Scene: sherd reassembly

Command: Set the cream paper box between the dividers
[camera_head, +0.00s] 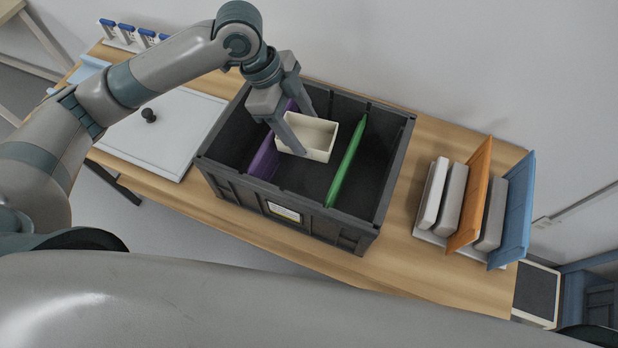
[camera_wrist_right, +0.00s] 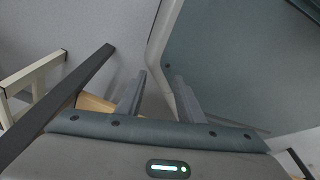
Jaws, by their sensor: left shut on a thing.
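The cream paper box (camera_head: 321,144) is a small open-topped box in the head view. My left gripper (camera_head: 307,135) is shut on it, with one finger at its near side and the other toward its far side. The box is over the black crate (camera_head: 390,190), in the gap between the purple divider (camera_head: 264,158) and the green divider (camera_head: 346,160). It looks nearly level; I cannot tell whether it touches the crate floor. My right gripper (camera_wrist_right: 160,85) shows in the right wrist view with its fingers apart and nothing between them.
The crate stands on a wooden table (camera_head: 400,262). A white board (camera_head: 165,135) with a dark knob lies left of it. A rack with grey, orange (camera_head: 470,195) and blue panels (camera_head: 513,210) stands at the right. The strip between crate and rack is clear.

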